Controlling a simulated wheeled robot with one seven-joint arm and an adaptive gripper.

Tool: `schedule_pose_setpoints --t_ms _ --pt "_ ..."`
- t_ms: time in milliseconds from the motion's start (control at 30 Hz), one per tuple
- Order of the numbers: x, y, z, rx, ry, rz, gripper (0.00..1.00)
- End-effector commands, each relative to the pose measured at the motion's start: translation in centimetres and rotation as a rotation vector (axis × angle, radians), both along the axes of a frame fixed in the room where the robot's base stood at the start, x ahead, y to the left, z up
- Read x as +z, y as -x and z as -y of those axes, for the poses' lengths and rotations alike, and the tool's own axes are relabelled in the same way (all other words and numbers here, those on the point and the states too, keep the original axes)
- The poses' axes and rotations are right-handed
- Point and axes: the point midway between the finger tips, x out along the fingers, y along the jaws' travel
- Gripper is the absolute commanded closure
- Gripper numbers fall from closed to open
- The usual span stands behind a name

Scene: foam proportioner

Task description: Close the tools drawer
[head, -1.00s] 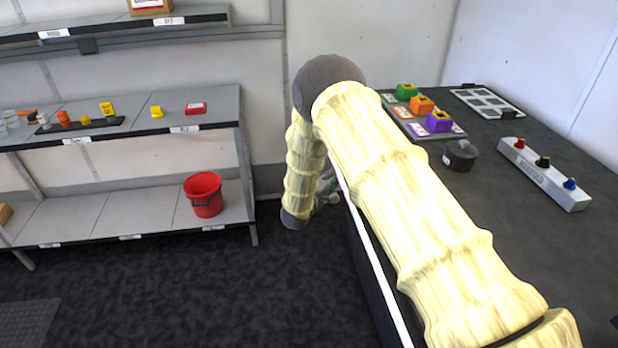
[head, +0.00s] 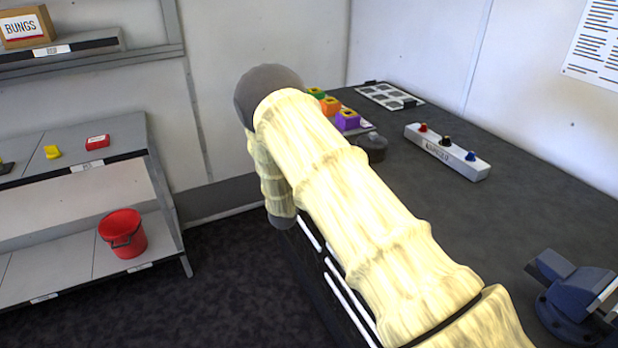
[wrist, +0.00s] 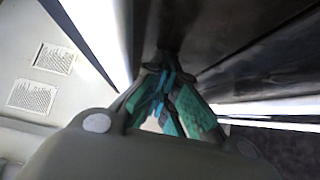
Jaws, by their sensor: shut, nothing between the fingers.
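Dark drawer fronts with long white bars (head: 349,303) show along the bench's left side in the head view, partly hidden by my arm. I cannot tell which one is the tools drawer or how far it stands out. In the wrist view my gripper (wrist: 165,88) has its teal and grey fingers together, with nothing held. A dark panel (wrist: 255,50) runs close beside and beyond the fingertips; contact cannot be told. White strips lie on either side of the fingers. In the head view my arm hides the gripper.
The dark bench top (head: 480,225) carries a manifold block (head: 447,152), a dark round pot (head: 371,147), coloured blocks (head: 347,120) and a blue vise (head: 572,297). A shelf with a red bucket (head: 123,234) stands left. Dark floor between is clear.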

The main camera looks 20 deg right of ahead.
Motion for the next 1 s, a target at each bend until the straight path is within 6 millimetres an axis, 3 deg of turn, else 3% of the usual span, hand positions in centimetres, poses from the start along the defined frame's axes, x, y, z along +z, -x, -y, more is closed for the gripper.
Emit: schedule_pose_setpoints --t_ms 567,867,1000 --pt "0.3 0.0 0.3 -0.006 0.004 0.003 1.00" --pt "0.1 0.5 -3.6 -0.006 0.004 -0.001 1.00" --pt "-0.1 2.6 -5.5 -0.006 0.003 -0.001 1.00"
